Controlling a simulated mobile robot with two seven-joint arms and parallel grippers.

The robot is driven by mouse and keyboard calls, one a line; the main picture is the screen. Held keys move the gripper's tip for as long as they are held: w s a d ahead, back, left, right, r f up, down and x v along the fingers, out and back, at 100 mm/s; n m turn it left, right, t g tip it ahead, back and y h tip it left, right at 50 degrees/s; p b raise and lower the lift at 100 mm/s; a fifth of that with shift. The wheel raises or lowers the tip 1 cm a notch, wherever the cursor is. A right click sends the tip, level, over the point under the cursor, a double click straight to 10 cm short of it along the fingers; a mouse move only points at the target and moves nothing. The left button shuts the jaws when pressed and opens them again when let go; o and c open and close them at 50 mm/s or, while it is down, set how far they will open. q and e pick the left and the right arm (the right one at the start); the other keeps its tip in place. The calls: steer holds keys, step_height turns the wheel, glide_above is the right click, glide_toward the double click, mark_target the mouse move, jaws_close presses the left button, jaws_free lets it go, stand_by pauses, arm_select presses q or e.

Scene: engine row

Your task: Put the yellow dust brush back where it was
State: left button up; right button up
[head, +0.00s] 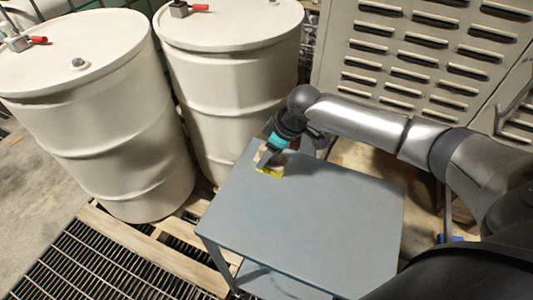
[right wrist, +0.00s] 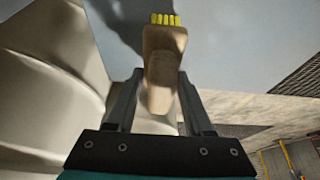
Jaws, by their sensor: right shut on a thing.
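The yellow dust brush (head: 271,172) is at the far left corner of the grey-blue table (head: 310,225). In the right wrist view the brush (right wrist: 163,50) has a tan wooden body and handle with yellow bristles at its far end. My right gripper (head: 266,157) is shut on the brush's handle, with one finger on each side of it. The yellow bristles are low over the tabletop; I cannot tell whether they touch it. The gripper partly hides the brush in the head view. My left gripper is not in view.
Two white drums (head: 95,115) (head: 230,80) stand left of and behind the table, on a wooden pallet (head: 150,250). A louvred metal cabinet (head: 420,60) stands behind on the right. Most of the tabletop is bare. A floor grate (head: 75,265) lies at lower left.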

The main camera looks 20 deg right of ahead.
mark_target(283, 163)
steer(key=o, duration=1.2)
steer(key=p+v, duration=0.2)
steer(key=v, duration=1)
